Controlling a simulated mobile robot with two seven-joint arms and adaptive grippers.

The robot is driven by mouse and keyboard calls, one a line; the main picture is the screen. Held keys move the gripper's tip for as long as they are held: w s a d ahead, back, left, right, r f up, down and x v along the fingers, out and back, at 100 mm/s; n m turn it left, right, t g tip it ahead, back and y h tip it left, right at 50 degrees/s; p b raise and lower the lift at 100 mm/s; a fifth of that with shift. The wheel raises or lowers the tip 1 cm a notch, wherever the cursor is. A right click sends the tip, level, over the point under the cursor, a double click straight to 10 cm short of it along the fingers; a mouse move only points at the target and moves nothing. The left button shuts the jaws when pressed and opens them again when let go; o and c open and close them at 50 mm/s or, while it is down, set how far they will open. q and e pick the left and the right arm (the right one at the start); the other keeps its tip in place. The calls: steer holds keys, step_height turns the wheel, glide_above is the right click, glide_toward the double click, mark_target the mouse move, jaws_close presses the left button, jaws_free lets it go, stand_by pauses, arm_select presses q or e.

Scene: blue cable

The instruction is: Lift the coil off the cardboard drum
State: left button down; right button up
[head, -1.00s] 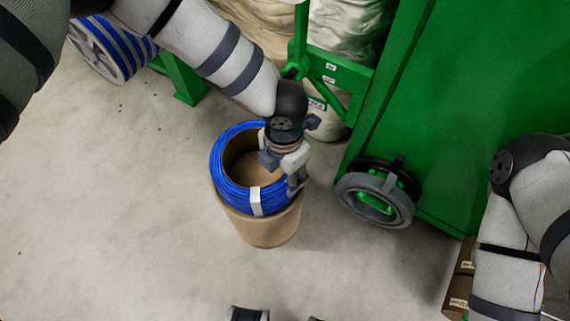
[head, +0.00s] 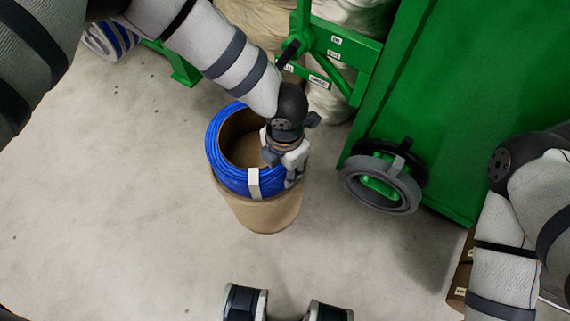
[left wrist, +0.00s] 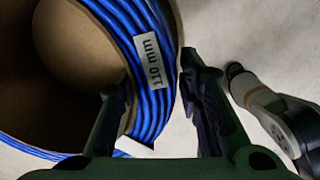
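The blue cable coil (head: 226,166) sits at the top of the brown cardboard drum (head: 262,215), near the middle of the head view. A white tag band (head: 253,183) crosses its front side. My left gripper (head: 294,172) reaches down over the coil's right side. In the left wrist view, its fingers (left wrist: 158,85) straddle the coil wall (left wrist: 152,108), one inside the ring and one outside.
A green cabinet or cart (head: 450,110) with a grey wheel (head: 378,184) stands to the right of the drum. Pale sacks (head: 345,60) are behind a green frame. A blue-striped reel (head: 108,38) is at the back left. The floor left of the drum is clear.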

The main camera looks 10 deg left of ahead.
arm_select(q)
steer(key=shift+w+r+p, duration=0.1)
steer(key=shift+r+p, duration=0.85)
steer(key=shift+r, duration=0.1)
arm_select(e)
steer(key=shift+v, duration=0.85)
stand_by(0.4)
arm_select(q)
steer(key=shift+r+p, duration=2.1)
steer(key=shift+r, duration=0.7)
arm_select(e)
steer(key=shift+t, duration=0.5)
steer(key=v, duration=0.4)
steer(key=shift+s+r, duration=0.2)
arm_select(q)
steer(key=shift+a, duration=0.1)
